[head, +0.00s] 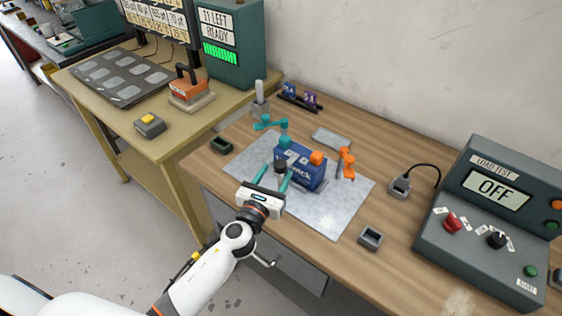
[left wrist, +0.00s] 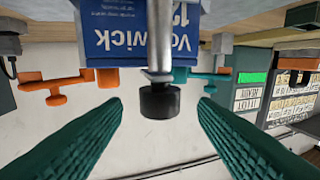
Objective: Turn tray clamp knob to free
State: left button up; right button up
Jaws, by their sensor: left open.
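The black clamp knob (left wrist: 159,100) sits on the end of a metal rod (left wrist: 159,38) in the left wrist view. It also shows in the head view (head: 280,167), at the near left side of the blue battery box (head: 310,176). My left gripper (head: 271,178) is open, with its teal ribbed fingers on either side of the knob. In the left wrist view (left wrist: 160,112) there are gaps between the knob and both fingers. The blue box (left wrist: 108,32) is behind the rod there. The rest of the clamp is mostly hidden. My right gripper is not in view.
A grey mat (head: 335,215) lies under the box. An orange lever-like part (head: 346,163) stands right of it and a teal one (head: 270,123) lies behind. A load tester (head: 490,225) reading OFF stands at right. Small dark holders (head: 370,238) sit on the wooden bench.

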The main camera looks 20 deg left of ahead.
aim_at(278, 170)
pick_arm(q)
jog(key=shift+w+d, duration=0.15)
jog(key=shift+w, duration=1.9)
jog(key=shift+c, duration=0.4)
grip_shut()
